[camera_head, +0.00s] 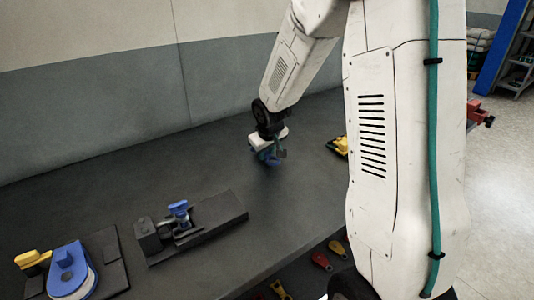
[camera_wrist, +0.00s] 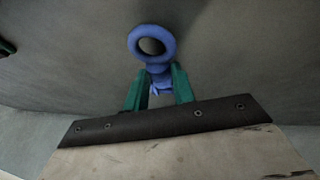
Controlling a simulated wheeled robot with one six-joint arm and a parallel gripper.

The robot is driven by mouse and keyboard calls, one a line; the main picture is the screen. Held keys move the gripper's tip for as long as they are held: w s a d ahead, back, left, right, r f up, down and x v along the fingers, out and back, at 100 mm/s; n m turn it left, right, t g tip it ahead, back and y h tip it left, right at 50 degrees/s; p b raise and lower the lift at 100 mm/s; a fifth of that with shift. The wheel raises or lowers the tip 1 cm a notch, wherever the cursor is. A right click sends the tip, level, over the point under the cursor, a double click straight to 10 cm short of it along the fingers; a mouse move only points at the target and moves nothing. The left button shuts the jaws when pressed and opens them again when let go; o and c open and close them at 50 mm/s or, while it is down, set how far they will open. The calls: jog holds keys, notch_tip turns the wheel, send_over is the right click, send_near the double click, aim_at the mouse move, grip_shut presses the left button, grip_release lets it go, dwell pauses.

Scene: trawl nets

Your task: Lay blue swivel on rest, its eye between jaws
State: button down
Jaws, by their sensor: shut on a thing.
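My gripper (camera_head: 268,152) is above the dark bench, towards its back, with its green fingers low. In the wrist view my gripper (camera_wrist: 158,80) is shut on the blue swivel (camera_wrist: 159,68). The swivel's round eye points away from the fingers, and its shank is between them. In the head view the swivel (camera_head: 267,159) is small and partly hidden by the fingers. A dark fixture (camera_head: 222,217) with a block and a blue-topped part (camera_head: 178,207) lies on the bench, front left of my gripper. It looks like the rest with jaws, but the jaw gap is not clear.
Another dark fixture with a blue rounded part (camera_head: 70,268) and a yellow piece (camera_head: 33,260) is at the lower left. A yellow object (camera_head: 339,145) lies right of my gripper. Red and yellow pieces lie below the bench's front edge. Bench between gripper and fixture is clear.

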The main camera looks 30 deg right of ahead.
jog(key=shift+f, duration=0.35)
jog(key=shift+f, duration=0.1)
jog(key=c, duration=1.2)
grip_release()
jog(key=shift+o, duration=0.2)
